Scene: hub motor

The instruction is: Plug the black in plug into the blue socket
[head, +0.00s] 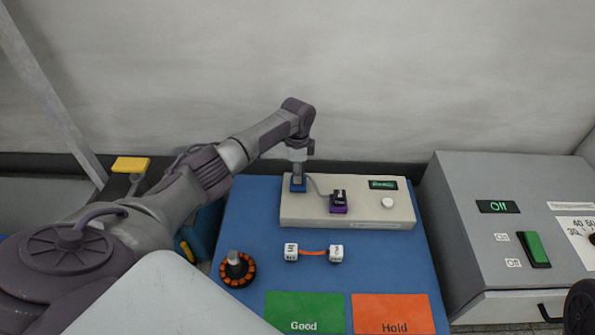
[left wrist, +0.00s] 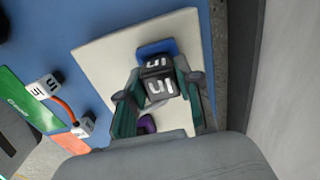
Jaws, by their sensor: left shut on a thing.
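The black in plug (left wrist: 160,86), with white lettering, is held between the fingers of my left gripper (left wrist: 162,92). In the head view my left gripper (head: 298,168) points down over the blue socket (head: 298,187) at the left of the beige box (head: 360,213). In the left wrist view the blue socket (left wrist: 152,48) shows just behind the plug. I cannot tell whether the plug is seated in it. A grey cable runs from there to a black plug (head: 339,195) at the purple socket (head: 338,209). My right gripper is not in view.
Two white plugs (head: 291,252) joined by an orange cable lie on the blue table (head: 390,262). An orange-ringed motor (head: 237,268) stands left. Green Good (head: 304,312) and orange Hold (head: 393,314) areas lie in front. A grey control box (head: 500,220) stands right.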

